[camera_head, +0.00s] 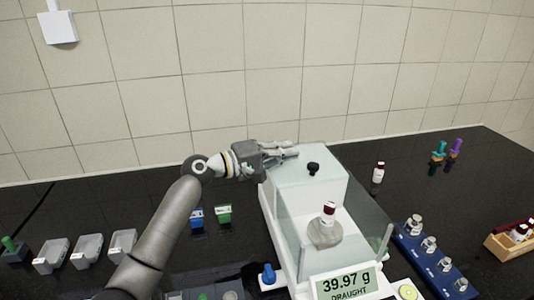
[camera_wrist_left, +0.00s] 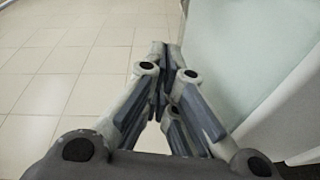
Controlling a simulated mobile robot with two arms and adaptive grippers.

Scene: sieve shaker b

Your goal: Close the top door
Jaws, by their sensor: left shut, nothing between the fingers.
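A balance (camera_head: 285,245) with a clear glass chamber stands on the dark bench. Its display (camera_head: 346,285) reads 39.97 g and DRAUGHT. The pale top panel, the top door (camera_head: 290,175), carries a black knob (camera_head: 313,168); I cannot tell how far it is open. A vial with a dark red cap (camera_head: 328,214) stands on the pan inside. My left gripper (camera_head: 296,153) is shut and empty at the top back-left edge of the chamber, left of and behind the knob. In the left wrist view its fingers (camera_wrist_left: 168,62) are together beside a pale glass panel (camera_wrist_left: 235,60). My right gripper is out of view.
A blue rack of weights (camera_head: 432,258) stands right of the balance. A capped vial (camera_head: 378,172) stands behind it. Grey trays (camera_head: 88,248) and blue and green blocks (camera_head: 223,214) lie to the left. A wooden rack (camera_head: 505,244) is at far right. The tiled wall is behind.

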